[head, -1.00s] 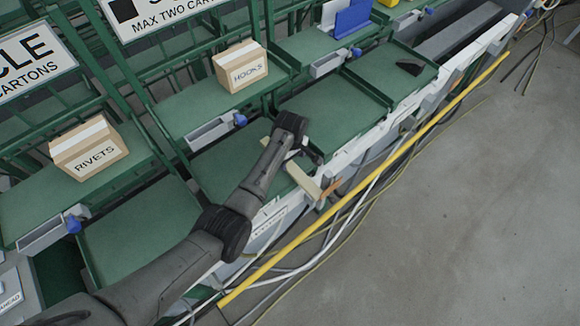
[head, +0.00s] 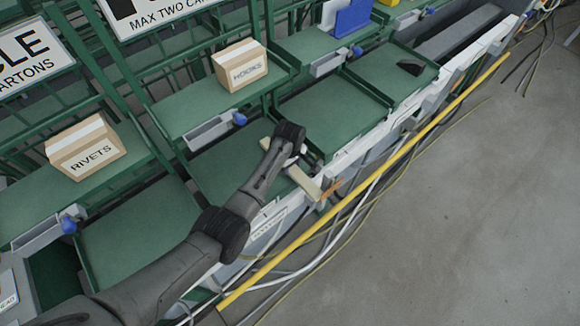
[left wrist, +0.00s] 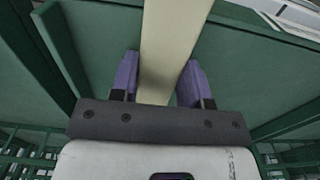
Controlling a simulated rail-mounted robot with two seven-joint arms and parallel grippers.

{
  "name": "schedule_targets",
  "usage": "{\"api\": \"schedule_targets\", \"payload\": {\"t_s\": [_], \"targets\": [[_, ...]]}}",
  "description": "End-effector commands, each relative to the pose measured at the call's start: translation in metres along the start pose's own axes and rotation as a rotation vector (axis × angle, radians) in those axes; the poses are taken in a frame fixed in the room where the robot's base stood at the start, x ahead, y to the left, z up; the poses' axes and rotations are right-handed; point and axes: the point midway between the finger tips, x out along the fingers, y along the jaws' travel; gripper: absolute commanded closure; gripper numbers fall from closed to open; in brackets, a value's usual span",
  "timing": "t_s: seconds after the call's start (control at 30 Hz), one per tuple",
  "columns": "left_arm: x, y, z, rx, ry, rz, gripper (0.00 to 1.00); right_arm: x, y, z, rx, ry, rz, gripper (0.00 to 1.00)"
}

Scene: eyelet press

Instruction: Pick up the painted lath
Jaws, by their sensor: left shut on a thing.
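The painted lath (head: 304,183) is a pale cream strip. In the head view it lies slantwise across the front edge of a green tray, its near end sticking out over the edge. My left gripper (head: 293,160) is at its middle, partly hidden by my wrist. In the left wrist view the lath (left wrist: 172,45) runs between the two purple fingers of my left gripper (left wrist: 158,80), which are shut on it. I cannot tell whether it still touches the tray. My right gripper is in neither view.
A hooks carton (head: 240,66) and a rivets carton (head: 86,149) stand on the upper shelf. A small dark object (head: 410,67) lies in a right tray. A yellow rail (head: 370,180) and cables run along the front. The tray (head: 330,108) right of the lath is empty.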

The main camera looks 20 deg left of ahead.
Motion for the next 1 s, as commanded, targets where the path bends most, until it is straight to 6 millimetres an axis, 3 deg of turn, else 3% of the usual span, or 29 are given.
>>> {"api": "schedule_targets", "payload": {"t_s": [0.23, 0.57, 0.77, 1.0], "targets": [[0.000, 0.000, 0.000, 0.000, 0.000, 0.000, 0.85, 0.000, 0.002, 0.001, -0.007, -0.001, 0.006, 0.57], [-0.004, 0.000, 0.000, 0.000, 0.000, 0.001, 0.85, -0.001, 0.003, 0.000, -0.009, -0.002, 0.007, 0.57], [-0.024, 0.001, 0.000, 0.000, 0.001, 0.003, 0.85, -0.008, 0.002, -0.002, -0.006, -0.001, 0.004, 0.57], [-0.064, 0.001, 0.000, 0.001, 0.002, 0.003, 0.85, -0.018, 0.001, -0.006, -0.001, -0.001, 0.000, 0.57]]}}
